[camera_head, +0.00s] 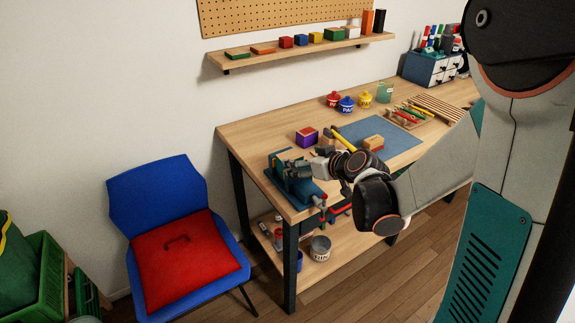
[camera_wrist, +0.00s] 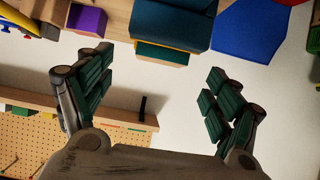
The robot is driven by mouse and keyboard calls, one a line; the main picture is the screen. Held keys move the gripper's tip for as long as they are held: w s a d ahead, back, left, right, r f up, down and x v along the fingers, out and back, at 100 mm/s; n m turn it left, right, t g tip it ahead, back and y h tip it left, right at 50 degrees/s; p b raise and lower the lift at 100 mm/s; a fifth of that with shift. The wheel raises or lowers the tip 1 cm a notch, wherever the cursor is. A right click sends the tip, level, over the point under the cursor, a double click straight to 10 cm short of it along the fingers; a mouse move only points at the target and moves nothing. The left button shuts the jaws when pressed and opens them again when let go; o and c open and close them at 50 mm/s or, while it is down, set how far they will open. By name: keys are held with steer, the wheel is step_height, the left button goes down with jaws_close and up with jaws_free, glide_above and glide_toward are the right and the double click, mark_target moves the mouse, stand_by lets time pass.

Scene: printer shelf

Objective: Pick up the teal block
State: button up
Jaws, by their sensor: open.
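A blue-teal vise (camera_head: 300,188) sits at the near left corner of the workbench. A dark teal shape (camera_wrist: 172,22) with a thin orange-yellow strip shows at the top of the wrist view. I cannot tell whether the teal block is a separate piece there or part of the vise. My gripper (camera_wrist: 153,95) is open, with its two padded fingers wide apart and nothing between them. In the head view my gripper (camera_head: 322,166) is beside the vise, partly hidden by its own wrist and arm.
A wall shelf (camera_head: 300,50) holds several coloured blocks. A blue chair (camera_head: 160,190) with a red cushion (camera_head: 185,245) stands left of the bench.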

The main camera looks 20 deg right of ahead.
mark_target(291, 156)
steer(key=x, duration=0.3)
steer(key=shift+b, duration=0.35)
steer(key=shift+r+b+x, duration=0.2)
steer(key=shift+b+x, duration=0.45)
steer(key=shift+x, duration=0.75)
steer(key=shift+r+b+x, duration=0.15)
steer(key=shift+b+x, duration=0.5)
steer(key=shift+x, duration=0.7)
steer(key=shift+w+a+r, duration=0.1)
steer(key=shift+a+r, duration=0.05)
steer(key=c, duration=1.2)
